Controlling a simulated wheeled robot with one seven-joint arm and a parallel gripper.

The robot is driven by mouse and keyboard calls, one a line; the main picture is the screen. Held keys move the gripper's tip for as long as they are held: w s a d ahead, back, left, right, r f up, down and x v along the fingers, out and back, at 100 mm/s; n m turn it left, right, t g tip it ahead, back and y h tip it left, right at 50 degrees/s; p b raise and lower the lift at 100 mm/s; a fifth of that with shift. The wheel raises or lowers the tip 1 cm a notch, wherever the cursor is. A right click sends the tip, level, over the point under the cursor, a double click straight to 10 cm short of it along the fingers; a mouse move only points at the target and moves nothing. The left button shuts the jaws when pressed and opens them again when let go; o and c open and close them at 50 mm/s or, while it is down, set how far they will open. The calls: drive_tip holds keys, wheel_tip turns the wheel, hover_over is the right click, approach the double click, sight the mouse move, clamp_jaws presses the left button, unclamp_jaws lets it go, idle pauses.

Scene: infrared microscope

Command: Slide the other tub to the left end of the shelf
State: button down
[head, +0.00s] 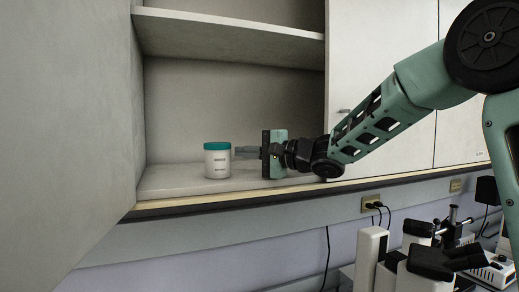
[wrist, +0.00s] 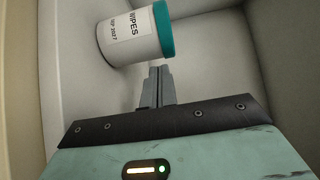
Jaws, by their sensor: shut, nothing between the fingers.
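A white tub with a teal lid (head: 217,160) stands upright on the lower shelf (head: 160,184) of the open cabinet, left of my gripper. In the wrist view the tub (wrist: 130,38) shows a label reading "WIPES" and lies just beyond the fingertips. My gripper (head: 236,153) reaches in from the right, low over the shelf, with its fingers pointing left at the tub's right side. In the wrist view its fingers (wrist: 158,72) are shut together and empty. Whether the fingertips touch the tub I cannot tell. Only one tub is in view.
An upper shelf (head: 230,25) hangs above. An open cabinet door (head: 65,110) stands at the left, and a shut door (head: 380,60) covers the right part, behind my arm. The shelf is bare on the tub's left, up to the cabinet wall. Microscope equipment (head: 440,260) stands below right.

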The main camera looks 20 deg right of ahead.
sight(217, 155)
drive_tip(key=shift+a, duration=0.25)
drive_tip(key=shift+a+r, duration=0.1)
drive_tip(key=shift+a, duration=0.25)
drive_tip(key=a+p, duration=0.4)
drive_tip(key=a, duration=0.7)
drive_tip(key=shift+w+a, duration=0.2)
